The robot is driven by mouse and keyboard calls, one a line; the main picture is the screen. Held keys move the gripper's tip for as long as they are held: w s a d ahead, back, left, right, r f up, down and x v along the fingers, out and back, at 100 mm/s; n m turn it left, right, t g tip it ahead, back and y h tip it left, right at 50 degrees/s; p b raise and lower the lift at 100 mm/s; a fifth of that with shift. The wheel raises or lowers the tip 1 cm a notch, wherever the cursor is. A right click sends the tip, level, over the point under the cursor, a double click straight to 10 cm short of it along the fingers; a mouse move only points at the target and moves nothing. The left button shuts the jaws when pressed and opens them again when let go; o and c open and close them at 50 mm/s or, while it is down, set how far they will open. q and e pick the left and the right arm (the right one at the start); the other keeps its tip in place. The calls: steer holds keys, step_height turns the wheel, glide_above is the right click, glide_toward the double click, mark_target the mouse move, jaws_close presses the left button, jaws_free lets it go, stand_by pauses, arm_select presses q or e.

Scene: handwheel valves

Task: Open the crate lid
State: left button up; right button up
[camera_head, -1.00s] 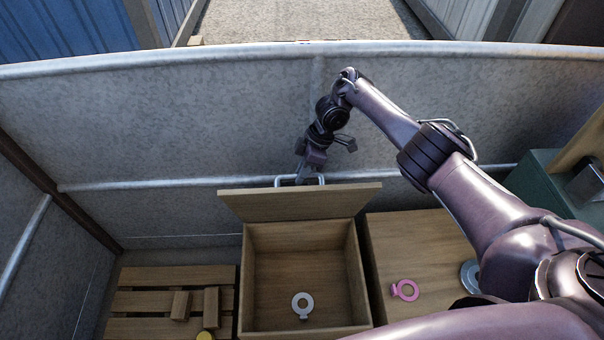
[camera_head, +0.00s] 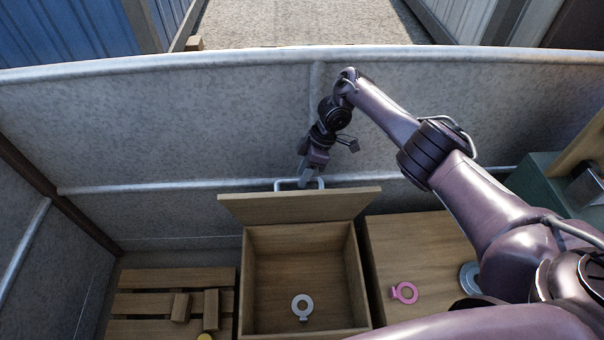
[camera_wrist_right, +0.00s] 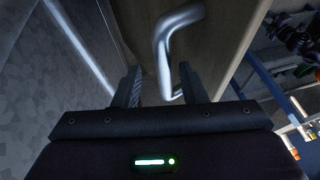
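The wooden crate (camera_head: 251,290) stands open at the centre of the head view. Its lid (camera_head: 300,207) is raised and leans at the back edge. A metal bar handle (camera_head: 321,182) shows at the lid's far edge, and it also shows in the right wrist view (camera_wrist_right: 165,50). My right gripper (camera_head: 303,179) is at this handle, behind the lid. In the right wrist view its two fingers (camera_wrist_right: 160,88) stand apart, with part of the handle between them and a gap visible. I cannot tell whether they touch it. My left gripper is not in view.
A grey ring-shaped piece (camera_head: 302,306) lies inside the crate. A slatted wooden pallet (camera_head: 135,303) is to the left. A wooden box (camera_head: 400,240) with a pink ring piece (camera_head: 404,292) is to the right. A grey wall (camera_head: 190,120) stands close behind.

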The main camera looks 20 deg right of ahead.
steer(key=shift+p+v, duration=1.6)
steer(key=shift+v, duration=1.4)
